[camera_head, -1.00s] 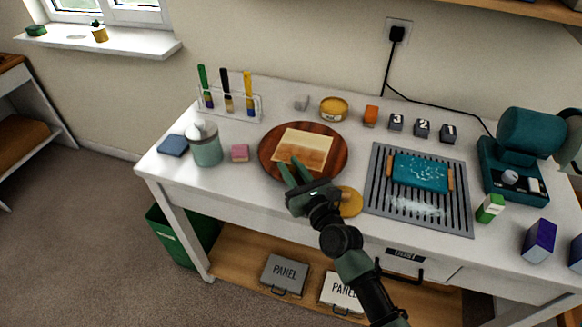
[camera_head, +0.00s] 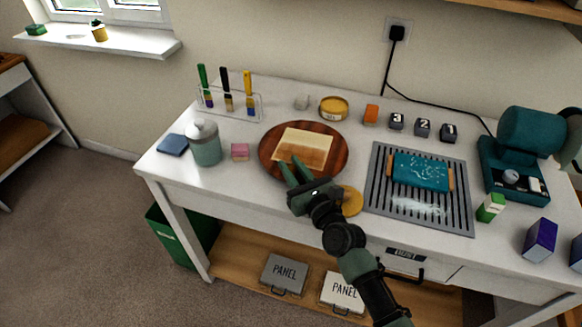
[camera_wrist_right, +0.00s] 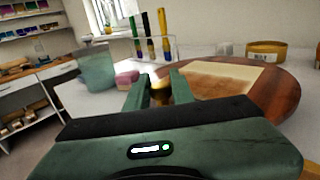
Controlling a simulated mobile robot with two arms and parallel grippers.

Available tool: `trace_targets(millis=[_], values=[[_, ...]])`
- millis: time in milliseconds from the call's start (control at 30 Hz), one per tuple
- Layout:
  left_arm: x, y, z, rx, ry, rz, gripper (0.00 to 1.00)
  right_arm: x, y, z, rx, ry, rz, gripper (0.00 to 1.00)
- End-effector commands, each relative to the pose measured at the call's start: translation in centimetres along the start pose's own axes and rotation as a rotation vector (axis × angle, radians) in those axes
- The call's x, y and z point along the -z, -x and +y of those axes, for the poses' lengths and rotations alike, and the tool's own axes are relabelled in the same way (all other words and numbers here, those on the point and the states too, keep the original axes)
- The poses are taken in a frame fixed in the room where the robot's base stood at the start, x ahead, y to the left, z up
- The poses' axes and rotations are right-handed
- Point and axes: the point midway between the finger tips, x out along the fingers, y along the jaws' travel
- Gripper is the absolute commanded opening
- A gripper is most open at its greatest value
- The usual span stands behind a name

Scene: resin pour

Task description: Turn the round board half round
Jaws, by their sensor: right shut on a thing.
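The round board (camera_head: 337,165) is a dark reddish-brown wooden disc on the white table, left of the middle in the head view. A pale and tan rectangular panel (camera_head: 305,145) lies on it. My right gripper (camera_head: 293,170) reaches in from the front, at the board's front-left edge. In the right wrist view its fingers (camera_wrist_right: 161,90) straddle a small gold-brown piece at the board's edge, and the board (camera_wrist_right: 285,92) spreads to the right. The gripper is shut on this part of the board; the exact contact is partly hidden. My left gripper is not in view.
A slotted grey rack (camera_head: 377,190) bearing a teal panel (camera_head: 421,172) is to the right.

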Motion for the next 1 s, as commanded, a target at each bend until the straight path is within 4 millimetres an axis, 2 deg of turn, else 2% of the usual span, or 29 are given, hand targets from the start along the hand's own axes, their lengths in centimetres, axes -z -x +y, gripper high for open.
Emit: trace_targets(millis=[200, 400, 567, 900, 933, 1000], values=[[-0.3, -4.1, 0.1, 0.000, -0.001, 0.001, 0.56, 0.8, 0.8, -1.4, -0.112, 0.008, -0.005, 0.00], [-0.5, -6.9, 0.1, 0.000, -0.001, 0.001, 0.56, 0.6, 1.4, -2.2, -0.207, 0.006, -0.004, 0.00], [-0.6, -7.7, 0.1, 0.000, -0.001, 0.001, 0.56, 0.2, 1.7, -2.4, -0.248, 0.004, -0.003, 0.00], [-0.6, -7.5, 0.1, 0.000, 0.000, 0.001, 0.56, -0.1, 1.8, -2.3, -0.256, 0.002, -0.001, 0.00], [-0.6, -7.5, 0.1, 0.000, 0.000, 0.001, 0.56, -0.1, 1.8, -2.3, -0.256, 0.002, -0.001, 0.29], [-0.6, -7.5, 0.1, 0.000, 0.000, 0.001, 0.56, -0.1, 1.8, -2.3, -0.256, 0.002, -0.001, 0.45]])
